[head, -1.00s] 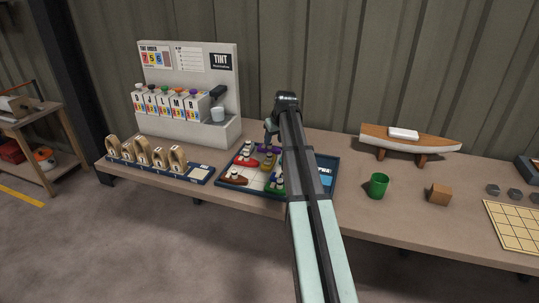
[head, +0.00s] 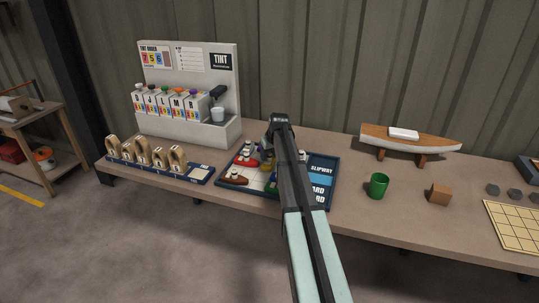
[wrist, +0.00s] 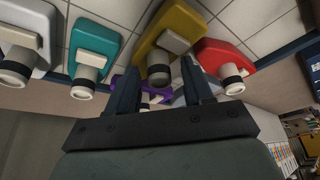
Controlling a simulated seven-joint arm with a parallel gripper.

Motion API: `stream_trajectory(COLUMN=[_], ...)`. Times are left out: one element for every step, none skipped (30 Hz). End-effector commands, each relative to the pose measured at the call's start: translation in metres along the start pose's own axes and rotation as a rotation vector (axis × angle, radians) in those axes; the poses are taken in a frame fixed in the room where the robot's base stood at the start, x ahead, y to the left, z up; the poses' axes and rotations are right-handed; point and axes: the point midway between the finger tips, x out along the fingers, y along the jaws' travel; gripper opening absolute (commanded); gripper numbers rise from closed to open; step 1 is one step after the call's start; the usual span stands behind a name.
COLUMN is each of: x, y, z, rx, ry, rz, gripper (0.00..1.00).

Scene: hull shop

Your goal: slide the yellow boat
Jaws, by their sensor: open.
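The yellow boat (head: 266,165) sits on the blue-rimmed board (head: 331,183) in the head view, partly covered by my arm. In the wrist view the yellow boat (wrist: 178,28) lies at top centre, its grey funnel close to the space between my fingertips. My gripper (wrist: 158,68) is open, with one finger on either side of that funnel; I cannot tell whether they touch it. In the head view my gripper (head: 268,148) is low over the board. A purple boat (wrist: 157,88) shows behind the fingers.
A red boat (wrist: 222,56) is close beside the right finger; a teal boat (wrist: 96,44) and a pale boat (wrist: 22,32) are to the left. A green cup (head: 378,186), wooden block (head: 439,194) and model hull (head: 410,140) stand to the right. The tint dispenser (head: 185,75) stands behind.

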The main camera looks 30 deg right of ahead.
Motion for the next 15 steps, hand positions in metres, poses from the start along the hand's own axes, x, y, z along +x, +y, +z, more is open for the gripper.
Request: stream_trajectory(x=[0.0, -0.0001, -0.0001, -0.0001, -0.0001, -0.0002, -0.0002, -0.0002, -0.0002, -0.0002, -0.0002, -0.0002, -0.0002, -0.0002, -0.0002], y=[0.0, 0.0, 0.0, 0.0, 0.0, 0.0, 0.0001, 0.0001, 0.0001, 0.0001, 0.0001, 0.0001, 0.0001, 0.0001, 0.0001], z=[0.0, 0.0, 0.0, 0.0001, 0.0001, 0.0, 0.0001, 0.0001, 0.0001, 0.0001, 0.0001, 0.0001, 0.0001, 0.0001, 0.0001], rx=[0.0, 0.0, 0.0, 0.0, 0.0, 0.0, 0.0, 0.0, 0.0, 0.0, 0.0, 0.0, 0.0, 0.0, 0.0], ry=[0.0, 0.0, 0.0, 0.0, 0.0, 0.0, 0.0, 0.0, 0.0, 0.0, 0.0, 0.0, 0.0, 0.0, 0.0], rz=[0.0, 0.0, 0.0, 0.0, 0.0, 0.0, 0.0, 0.0, 0.0, 0.0, 0.0, 0.0, 0.0, 0.0, 0.0], gripper=[0.51, 0.51, 0.51, 0.48, 0.45, 0.41, 0.38, 0.36, 0.32, 0.29, 0.26, 0.22, 0.19, 0.16, 0.13])
